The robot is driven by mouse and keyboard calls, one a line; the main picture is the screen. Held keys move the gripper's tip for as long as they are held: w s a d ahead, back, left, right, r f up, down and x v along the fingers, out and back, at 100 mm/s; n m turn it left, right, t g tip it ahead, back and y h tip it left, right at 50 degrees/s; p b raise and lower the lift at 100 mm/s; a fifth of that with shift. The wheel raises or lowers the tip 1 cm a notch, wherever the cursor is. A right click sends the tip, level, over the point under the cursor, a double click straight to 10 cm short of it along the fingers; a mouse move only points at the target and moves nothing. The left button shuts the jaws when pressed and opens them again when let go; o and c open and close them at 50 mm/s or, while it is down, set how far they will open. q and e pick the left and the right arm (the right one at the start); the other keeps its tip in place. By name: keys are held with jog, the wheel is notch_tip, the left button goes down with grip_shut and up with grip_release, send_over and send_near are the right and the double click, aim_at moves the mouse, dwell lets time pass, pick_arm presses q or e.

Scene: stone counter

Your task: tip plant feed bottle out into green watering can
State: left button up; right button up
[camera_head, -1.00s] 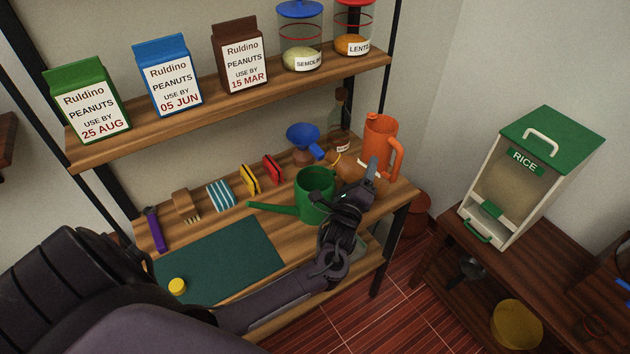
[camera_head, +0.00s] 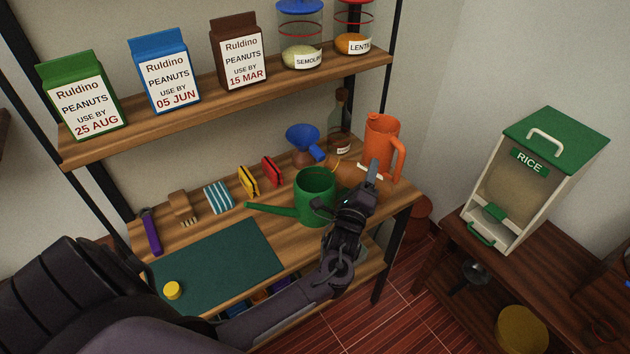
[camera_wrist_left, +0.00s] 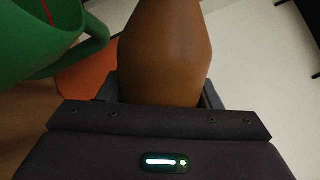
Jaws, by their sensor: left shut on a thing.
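The brown plant feed bottle (camera_head: 348,174) is held tilted behind and above the green watering can (camera_head: 318,204), its narrow end pointing up and left in the head view. My left gripper (camera_head: 372,178) is shut on its body, partly hiding it. In the left wrist view, the bottle (camera_wrist_left: 165,50) stands between the fingers and its far end is out of frame. The can (camera_wrist_left: 35,38) is beside it at left, apparently apart from it. The can's spout points left in the head view. My right gripper is not in view.
An orange jug (camera_head: 380,143), a glass bottle (camera_head: 339,130) and a blue funnel (camera_head: 301,137) stand close behind. A yellow cap (camera_head: 172,290) lies on the green mat (camera_head: 225,262). Sponges and brushes line the back left. The upper shelf (camera_head: 160,118) overhangs the counter's back.

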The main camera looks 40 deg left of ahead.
aim_at(362, 166)
pick_arm(q)
jog(key=shift+d+n+y+b, duration=0.1)
jog(key=shift+n+y+b, duration=0.3)
jog(key=shift+n+b, duration=0.6)
jog(key=shift+s+a+r+n+y, duration=0.1)
jog(key=shift+a+r+n+y, duration=0.15)
jog(key=shift+r+n, duration=0.25)
jog(key=shift+s+a+r+n+y, duration=0.15)
jog(key=shift+a+r+n, duration=0.1)
jog(key=shift+n, duration=0.35)
jog(key=shift+w+r+n+g+y+p, duration=0.1)
jog(key=shift+r+n+g+y+p, duration=0.25)
jog(key=shift+r+n, duration=0.55)
jog(key=shift+a+f+n+y, duration=0.1)
jog(key=shift+n+y, duration=0.05)
jog(key=shift+n, duration=0.45)
jog(key=shift+a+n+y, duration=0.1)
jog(key=shift+n, duration=0.5)
jog(key=shift+s+a+r+n+g+y+p, duration=0.1)
jog(key=shift+a+r+n+g+y+p, duration=0.1)
jog(key=shift+r+n+p, duration=0.35)
jog(key=shift+s+a+r+n+g+y+p, duration=0.1)
jog(key=shift+a+r+n+g, duration=0.15)
jog(key=shift+n, duration=0.5)
dwell(0.6)
